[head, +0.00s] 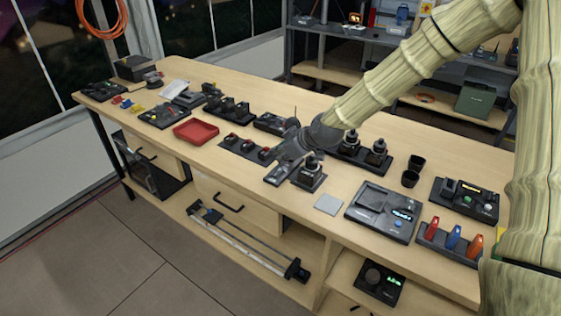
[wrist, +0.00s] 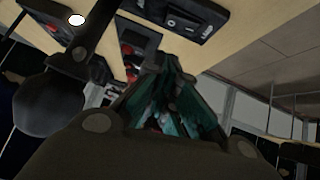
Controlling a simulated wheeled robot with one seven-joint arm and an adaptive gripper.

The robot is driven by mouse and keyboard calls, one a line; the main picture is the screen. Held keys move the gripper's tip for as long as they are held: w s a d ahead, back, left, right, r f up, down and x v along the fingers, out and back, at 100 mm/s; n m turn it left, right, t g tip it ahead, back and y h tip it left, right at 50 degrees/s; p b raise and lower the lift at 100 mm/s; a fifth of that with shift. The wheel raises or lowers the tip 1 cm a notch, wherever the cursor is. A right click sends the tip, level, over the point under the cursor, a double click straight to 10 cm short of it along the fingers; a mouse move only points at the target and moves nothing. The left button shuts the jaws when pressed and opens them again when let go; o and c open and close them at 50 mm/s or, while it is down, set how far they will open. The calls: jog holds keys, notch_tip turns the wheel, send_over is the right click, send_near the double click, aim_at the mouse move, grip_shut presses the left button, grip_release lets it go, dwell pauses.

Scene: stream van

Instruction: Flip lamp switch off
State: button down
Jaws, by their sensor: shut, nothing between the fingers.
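My gripper (head: 284,157) is low over the middle of the wooden workbench, and its fingers are shut and empty. In the wrist view the closed fingertips (wrist: 160,62) point toward the bench. A small flat dark panel (head: 279,175) lies just below and in front of the gripper in the head view; I cannot tell whether they touch.
A black device with a knob (head: 309,176) stands close right of the gripper. A row of red-topped switches (head: 245,147) is at its left, with a red tray (head: 196,131) farther left. A grey square pad (head: 328,204) and a control panel (head: 382,211) lie to the right.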

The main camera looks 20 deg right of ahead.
aim_at(278, 174)
jog(key=shift+w+d+f+p, duration=0.1)
jog(key=shift+f+p, duration=0.15)
jog(key=shift+f, duration=0.8)
jog(key=shift+w+d+f+p, duration=0.1)
jog(key=shift+f+p, duration=0.15)
jog(key=shift+f, duration=0.75)
jog(key=shift+w+d+f+b, duration=0.1)
jog(key=shift+f+b, duration=0.3)
jog(key=shift+b, duration=0.05)
jog(key=shift+r, duration=0.15)
jog(key=shift+s+a, duration=0.55)
jog(key=shift+a, duration=0.1)
jog(key=shift+r, duration=0.15)
